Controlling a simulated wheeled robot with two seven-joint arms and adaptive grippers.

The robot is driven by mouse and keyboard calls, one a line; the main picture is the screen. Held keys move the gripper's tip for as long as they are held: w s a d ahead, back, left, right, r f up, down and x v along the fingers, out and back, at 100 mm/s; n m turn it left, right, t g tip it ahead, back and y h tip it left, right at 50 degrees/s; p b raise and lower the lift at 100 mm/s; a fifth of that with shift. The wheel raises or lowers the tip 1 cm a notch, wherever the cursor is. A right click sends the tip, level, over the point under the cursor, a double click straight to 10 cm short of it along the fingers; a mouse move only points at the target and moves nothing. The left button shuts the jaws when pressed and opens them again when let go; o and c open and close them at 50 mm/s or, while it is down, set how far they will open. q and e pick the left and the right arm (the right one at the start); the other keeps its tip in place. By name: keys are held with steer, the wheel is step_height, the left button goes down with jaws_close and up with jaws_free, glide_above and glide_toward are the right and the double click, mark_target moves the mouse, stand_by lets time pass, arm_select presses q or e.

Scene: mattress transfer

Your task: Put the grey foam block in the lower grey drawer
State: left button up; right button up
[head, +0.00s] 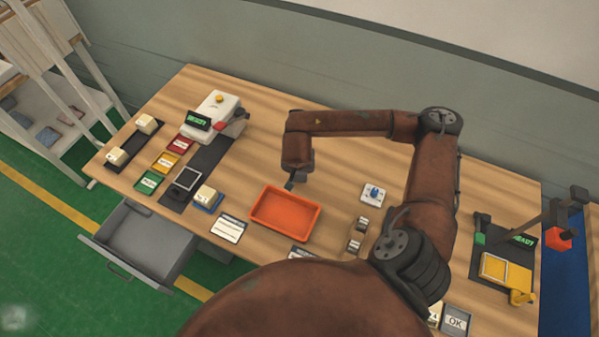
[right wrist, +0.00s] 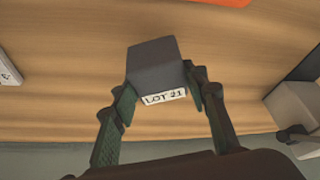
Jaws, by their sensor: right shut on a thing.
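The grey foam block (right wrist: 153,62), with a white "LOT 21" label, is between the green-padded fingers of my right gripper (right wrist: 160,88), which is shut on it. In the head view my right gripper (head: 297,178) is over the wooden table, just behind the orange tray; the block is too small there to make out clearly. A grey drawer (head: 148,238) stands pulled out below the table's front left edge, and its visible inside looks empty. The gripper is well to the right of it and higher. My left gripper is not in view.
The orange tray (head: 285,213) lies on the table (head: 330,172). To its left are a white card (head: 229,229), a yellowish block on a blue base (head: 207,197), a small scale (head: 186,180) and coloured trays. A white machine (head: 215,115) stands at the back left.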

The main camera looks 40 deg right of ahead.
mark_target(299, 173)
steer(key=shift+w+d+f, duration=0.25)
steer(key=shift+d+f, duration=0.05)
steer(key=shift+f, duration=2)
steer(key=o, duration=1)
steer(key=shift+r, duration=0.1)
steer(key=shift+o, duration=0.2)
steer(key=shift+r, duration=0.1)
